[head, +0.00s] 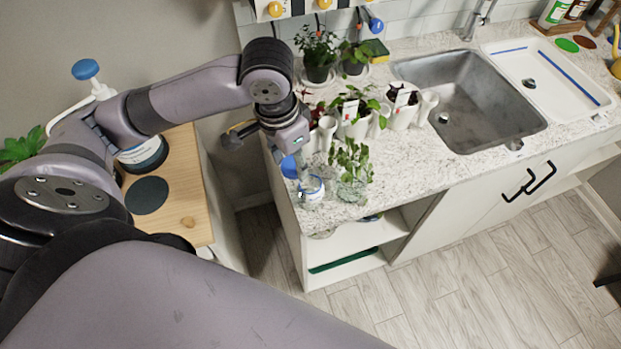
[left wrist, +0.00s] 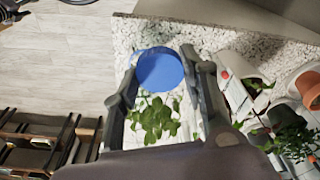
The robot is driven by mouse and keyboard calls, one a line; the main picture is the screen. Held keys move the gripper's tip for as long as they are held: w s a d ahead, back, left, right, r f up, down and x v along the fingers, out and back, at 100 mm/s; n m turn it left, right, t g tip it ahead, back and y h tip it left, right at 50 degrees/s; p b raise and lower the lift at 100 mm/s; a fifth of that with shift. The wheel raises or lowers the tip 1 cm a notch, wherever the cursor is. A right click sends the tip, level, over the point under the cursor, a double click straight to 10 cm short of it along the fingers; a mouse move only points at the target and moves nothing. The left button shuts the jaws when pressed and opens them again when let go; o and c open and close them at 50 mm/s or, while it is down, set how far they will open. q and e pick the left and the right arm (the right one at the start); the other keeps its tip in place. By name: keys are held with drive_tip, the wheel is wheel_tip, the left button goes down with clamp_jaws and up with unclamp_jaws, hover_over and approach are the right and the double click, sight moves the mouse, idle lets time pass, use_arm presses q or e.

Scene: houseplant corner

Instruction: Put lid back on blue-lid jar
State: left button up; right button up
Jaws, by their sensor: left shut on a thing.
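The blue lid (head: 289,167) is held at the tip of my left gripper (head: 294,153), above the counter's near left corner. In the left wrist view the round blue lid (left wrist: 160,70) sits between the two fingers of my left gripper (left wrist: 161,72), which are shut on it. The open-looking clear jar (head: 312,190), with a whitish label, stands upright on the counter just right of and below the lid in the head view. The lid and jar look apart. In the wrist view I cannot make out the jar clearly. My right gripper is not in view.
A leafy plant in a glass (head: 352,188) stands close right of the jar. Several white pots (head: 403,108) stand behind. The sink (head: 470,100) lies right. A wooden side table (head: 185,185) with a blue-topped pump bottle (head: 86,70) is left. The counter's front edge is near the jar.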

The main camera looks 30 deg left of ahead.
use_arm(q)
drive_tip(key=d+n, duration=0.1)
drive_tip(key=d+r+n, duration=0.2)
drive_tip(key=d+n, duration=0.1)
drive_tip(key=shift+s+d+r+y, duration=0.1)
drive_tip(key=shift+s+r+y, duration=0.1)
drive_tip(key=shift+s+y, duration=0.1)
drive_tip(key=shift+s, duration=0.1)
